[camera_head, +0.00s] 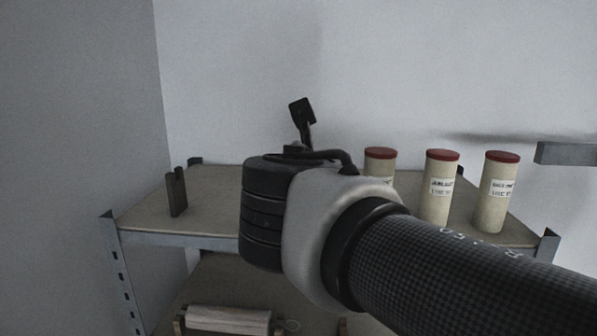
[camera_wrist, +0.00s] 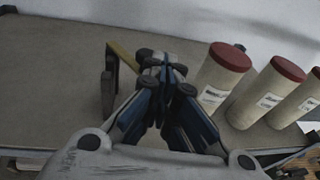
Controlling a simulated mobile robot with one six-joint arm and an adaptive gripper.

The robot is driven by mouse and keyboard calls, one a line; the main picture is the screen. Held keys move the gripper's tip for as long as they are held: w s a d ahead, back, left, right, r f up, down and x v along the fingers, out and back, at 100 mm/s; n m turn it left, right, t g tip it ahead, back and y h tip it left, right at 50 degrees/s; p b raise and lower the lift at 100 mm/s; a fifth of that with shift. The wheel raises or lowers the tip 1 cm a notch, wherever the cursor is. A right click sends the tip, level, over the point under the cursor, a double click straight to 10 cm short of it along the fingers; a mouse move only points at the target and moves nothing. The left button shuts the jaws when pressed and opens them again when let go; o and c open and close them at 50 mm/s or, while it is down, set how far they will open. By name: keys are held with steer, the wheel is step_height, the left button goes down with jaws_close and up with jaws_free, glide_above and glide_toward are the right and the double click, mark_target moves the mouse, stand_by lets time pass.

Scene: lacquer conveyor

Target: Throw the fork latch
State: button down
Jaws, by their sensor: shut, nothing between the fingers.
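A dark upright fork (camera_head: 176,192) stands on the left part of the shelf top. In the wrist view the fork (camera_wrist: 109,82) is left of my fingers, with a yellowish bar (camera_wrist: 124,55) running from its top towards my fingertips. The bar's near end is hidden behind the fingers, so I cannot tell whether they touch it. My gripper (camera_wrist: 165,68) is shut and empty, beside the fork. In the head view my wrist hides the gripper. A black flat-ended piece on a stalk (camera_head: 302,112) shows above my wrist; I cannot tell what it belongs to.
Several cream canisters with red lids, one of them this canister (camera_head: 440,190), stand on the right of the shelf (camera_head: 215,185), close to my fingers. A grey wall is behind. A pale roll (camera_head: 228,320) lies on the lower shelf. A metal ledge (camera_head: 570,153) juts in at right.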

steer(key=shift+w+d, duration=0.7)
steer(key=shift+d, duration=0.3)
stand_by(0.8)
